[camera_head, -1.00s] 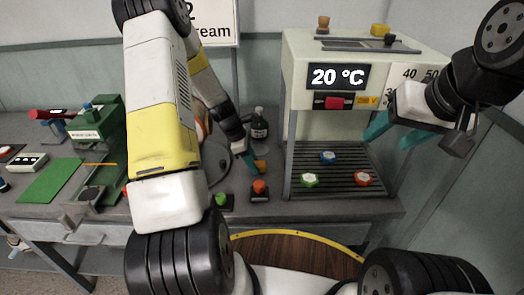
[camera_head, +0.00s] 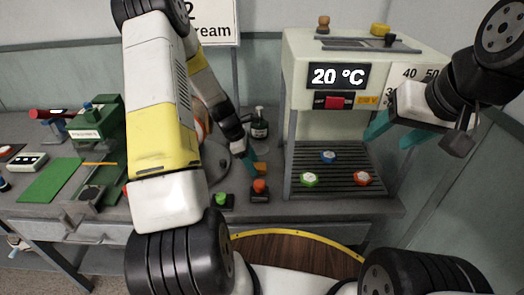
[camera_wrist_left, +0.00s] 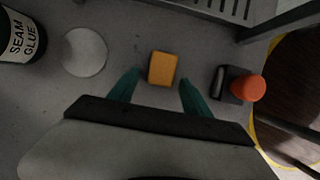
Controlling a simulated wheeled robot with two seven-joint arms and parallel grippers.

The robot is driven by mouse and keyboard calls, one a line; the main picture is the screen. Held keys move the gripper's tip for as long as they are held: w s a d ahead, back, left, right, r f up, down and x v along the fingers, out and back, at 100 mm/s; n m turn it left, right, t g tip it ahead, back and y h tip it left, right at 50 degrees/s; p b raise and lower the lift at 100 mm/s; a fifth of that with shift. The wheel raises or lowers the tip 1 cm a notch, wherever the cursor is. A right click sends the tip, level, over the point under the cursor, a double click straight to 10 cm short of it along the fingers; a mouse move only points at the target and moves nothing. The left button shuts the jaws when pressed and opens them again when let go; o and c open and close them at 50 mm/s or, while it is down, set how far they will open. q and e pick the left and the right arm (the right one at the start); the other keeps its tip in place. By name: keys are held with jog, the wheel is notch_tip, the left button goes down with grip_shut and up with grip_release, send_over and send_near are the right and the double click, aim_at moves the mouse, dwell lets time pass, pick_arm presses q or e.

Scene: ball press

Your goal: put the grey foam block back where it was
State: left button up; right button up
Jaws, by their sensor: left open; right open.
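I cannot make out a grey foam block in either view. My left gripper (camera_head: 252,160) is open over the bench, left of the press. In the left wrist view its teal fingertips (camera_wrist_left: 160,77) stand on either side of a small orange-yellow block (camera_wrist_left: 162,68), with a gap on both sides. That block (camera_head: 261,167) is partly hidden by the gripper in the head view. My right gripper (camera_head: 392,134) is open and empty, in front of the press's right side.
The press (camera_head: 300,120) reads 20 °C; green, blue and red-rimmed pieces lie on its slatted bed. An orange-topped switch (camera_wrist_left: 248,88) stands right of the block. A grey disc (camera_wrist_left: 84,52) and a seam glue bottle (camera_wrist_left: 20,35) are to its left.

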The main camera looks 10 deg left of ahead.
pick_arm(q)
jog(key=s+a+r+m, duration=0.1)
jog(key=s+r+m, duration=0.1)
jog(key=r, duration=0.7)
jog(key=s+a+r+m, duration=0.1)
jog(key=r+m, duration=0.1)
jog(key=r, duration=0.7)
jog(key=s+d+r+m+t+y, duration=0.1)
jog(key=s+d+r+m+t, duration=0.1)
jog(key=s+r+m, duration=0.5)
jog(key=s+d+r+m+t+y, duration=0.1)
jog(key=s+d+r+m+t, duration=0.2)
jog(key=s+r+m, duration=0.4)
jog(key=s+d+m, duration=0.1)
jog(key=s+m, duration=0.2)
jog(key=s, duration=0.3)
jog(key=shift+s+r, duration=0.4)
